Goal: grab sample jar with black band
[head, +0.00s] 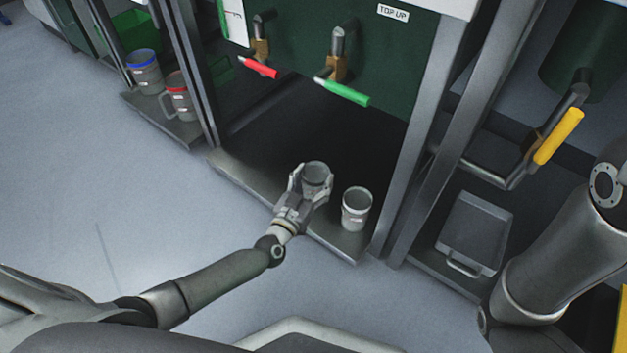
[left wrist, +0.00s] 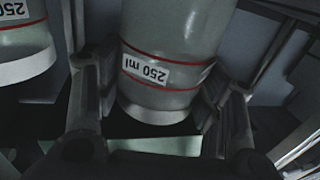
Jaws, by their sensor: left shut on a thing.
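My left gripper (head: 312,180) is shut around a grey, translucent jar (head: 317,174) at the front of the bay's dark shelf. In the left wrist view this jar (left wrist: 168,50) stands between my fingers (left wrist: 155,105), with thin red lines and an upside-down "250 ml" label. A pale band shows at its end low in that picture; I cannot make out a black band on it. A second, similar jar (head: 356,209) stands upright just to the right, apart from the gripper; it also shows in the left wrist view (left wrist: 25,45). My right gripper is out of view.
Red (head: 258,68) and green (head: 344,93) tap handles are above the shelf (head: 245,160). A blue-banded jar (head: 145,72) and a red-banded jar (head: 180,96) stand at left. At right are a grey lidded box (head: 474,232) and a yellow handle (head: 558,136). Floor at left is clear.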

